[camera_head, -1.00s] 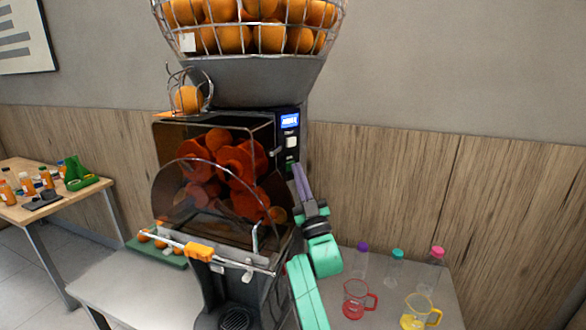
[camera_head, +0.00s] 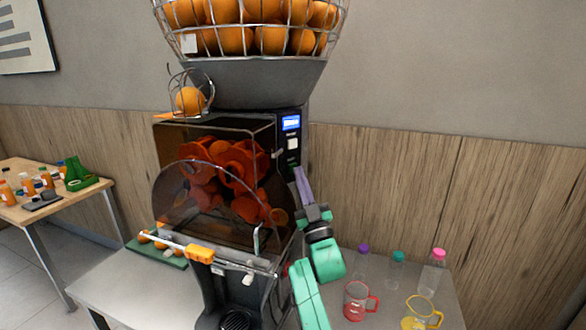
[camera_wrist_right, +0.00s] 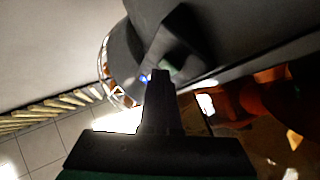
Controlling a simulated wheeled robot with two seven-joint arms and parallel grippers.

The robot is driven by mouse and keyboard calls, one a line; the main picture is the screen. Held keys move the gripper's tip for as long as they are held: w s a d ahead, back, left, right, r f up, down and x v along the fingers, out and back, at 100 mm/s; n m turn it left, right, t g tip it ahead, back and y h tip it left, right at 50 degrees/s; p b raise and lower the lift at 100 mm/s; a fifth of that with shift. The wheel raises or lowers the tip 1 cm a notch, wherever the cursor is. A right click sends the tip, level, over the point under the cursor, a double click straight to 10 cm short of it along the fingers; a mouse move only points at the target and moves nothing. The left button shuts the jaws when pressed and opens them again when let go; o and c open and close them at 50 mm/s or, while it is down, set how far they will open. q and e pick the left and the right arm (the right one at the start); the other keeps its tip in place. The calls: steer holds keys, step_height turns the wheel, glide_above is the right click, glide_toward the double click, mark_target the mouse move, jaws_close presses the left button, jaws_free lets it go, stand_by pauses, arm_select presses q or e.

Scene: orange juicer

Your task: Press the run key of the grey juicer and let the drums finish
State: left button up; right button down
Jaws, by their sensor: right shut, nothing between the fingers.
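The grey juicer (camera_head: 255,85) stands on the table with a wire basket of oranges (camera_head: 250,38) on top. Behind its clear front cover (camera_head: 200,205) are the orange-red drums (camera_head: 235,175). Its control panel (camera_head: 291,145) has a lit blue screen (camera_head: 291,122) and a pale square key (camera_head: 292,143). My right gripper (camera_head: 299,170) is shut and empty, its tips just below the pale key beside the panel's lower part. I cannot tell whether it touches. In the right wrist view the shut fingers (camera_wrist_right: 160,85) point at the dark juicer body. My left gripper is not in view.
A red-handled jug (camera_head: 357,300), a yellow-handled jug (camera_head: 420,313) and capped bottles (camera_head: 430,275) stand right of the juicer. A green tray (camera_head: 160,252) with oranges lies at its left. A side table (camera_head: 75,200) holds several small bottles.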

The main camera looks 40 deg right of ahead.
steer(key=shift+s, duration=0.4)
steer(key=s, duration=0.1)
steer(key=s+p, duration=0.1)
steer(key=s, duration=0.3)
steer(key=shift+d+p, duration=0.25)
steer(key=shift+p, duration=0.05)
steer(key=shift+f, duration=0.1)
stand_by(0.5)
